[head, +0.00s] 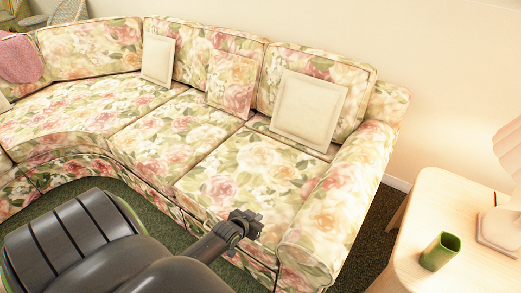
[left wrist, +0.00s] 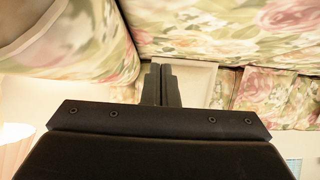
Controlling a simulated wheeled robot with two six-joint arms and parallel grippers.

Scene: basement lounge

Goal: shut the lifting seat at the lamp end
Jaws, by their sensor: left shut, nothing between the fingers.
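The floral sofa's seat at the lamp end (head: 248,168) lies beside the rolled armrest (head: 335,205). Its top looks about level with the neighbouring seat (head: 160,135), with a thin seam between them. I cannot tell whether a small gap is left under its front edge. My left gripper (head: 247,222) is over the front part of this seat, near the armrest; I cannot tell whether it touches. In the left wrist view its fingers (left wrist: 161,85) are shut with nothing between them, and floral upholstery (left wrist: 210,25) fills the top. My right gripper is not in view.
A white cushion (head: 308,108) leans on the backrest behind the seat. A wooden side table (head: 425,210) with a green cup (head: 440,251) and a lamp (head: 502,225) stands right of the armrest. Green carpet (head: 178,235) shows in front of the sofa.

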